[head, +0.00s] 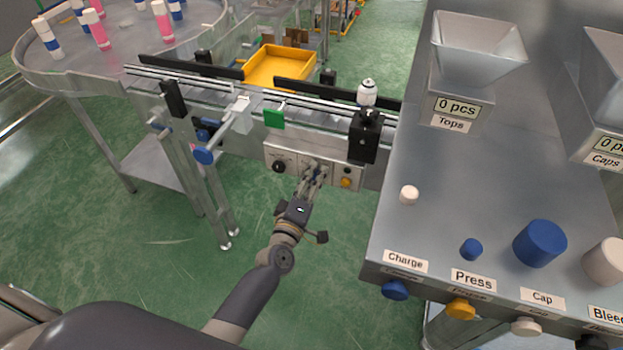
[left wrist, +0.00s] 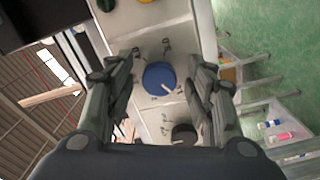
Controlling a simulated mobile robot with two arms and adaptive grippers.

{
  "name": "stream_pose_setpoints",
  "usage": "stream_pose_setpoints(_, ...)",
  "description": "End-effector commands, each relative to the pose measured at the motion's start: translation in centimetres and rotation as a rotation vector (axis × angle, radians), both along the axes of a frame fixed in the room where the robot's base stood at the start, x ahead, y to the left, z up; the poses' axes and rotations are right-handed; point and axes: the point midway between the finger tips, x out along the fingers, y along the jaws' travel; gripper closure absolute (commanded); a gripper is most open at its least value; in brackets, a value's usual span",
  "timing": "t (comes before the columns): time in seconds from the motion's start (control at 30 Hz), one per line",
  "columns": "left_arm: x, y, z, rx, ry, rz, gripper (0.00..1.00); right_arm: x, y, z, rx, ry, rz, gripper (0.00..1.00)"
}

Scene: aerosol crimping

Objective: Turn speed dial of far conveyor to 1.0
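The far conveyor's control panel (head: 290,158) is on the front side of the conveyor in the head view. The blue dial with a pale pointer line (left wrist: 159,78) sits between my left gripper's fingers in the left wrist view. My left gripper (head: 315,172) is at the panel with its fingers open on both sides of the dial; a gap shows between fingers and dial. In the head view the fingers mostly hide the dial. The scale marks around it are too small to read. My right gripper is not in view.
A black knob (head: 278,166) and a yellow button (head: 346,183) flank the dial closely. A steel table (head: 440,210) with hoppers and labelled buttons stands at the right. A round table (head: 110,70) with cans is at the far left. Green floor is free below the panel.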

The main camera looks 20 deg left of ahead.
Motion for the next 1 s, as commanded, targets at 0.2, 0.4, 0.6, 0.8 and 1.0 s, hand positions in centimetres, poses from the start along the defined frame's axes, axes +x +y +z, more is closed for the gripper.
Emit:
stream_pose_setpoints(0.2, -0.2, 0.0, 0.0, 0.001, 0.0, 0.0, 0.51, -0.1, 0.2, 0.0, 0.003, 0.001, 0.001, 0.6)
stream_pose_setpoints(0.4, -2.2, 0.1, -0.2, 0.0, 0.002, 0.0, 0.51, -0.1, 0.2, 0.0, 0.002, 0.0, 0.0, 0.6)
stream_pose_setpoints(0.6, -6.1, 0.2, -0.2, 0.001, 0.004, -0.002, 0.51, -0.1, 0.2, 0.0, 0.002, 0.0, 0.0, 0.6)
stream_pose_setpoints(0.8, -9.5, 0.3, -0.1, 0.001, 0.001, -0.001, 0.51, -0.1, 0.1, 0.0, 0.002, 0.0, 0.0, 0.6)
stream_pose_setpoints(1.0, -11.5, 0.4, 0.0, 0.001, 0.0, -0.001, 0.51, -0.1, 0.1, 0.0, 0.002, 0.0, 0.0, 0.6)
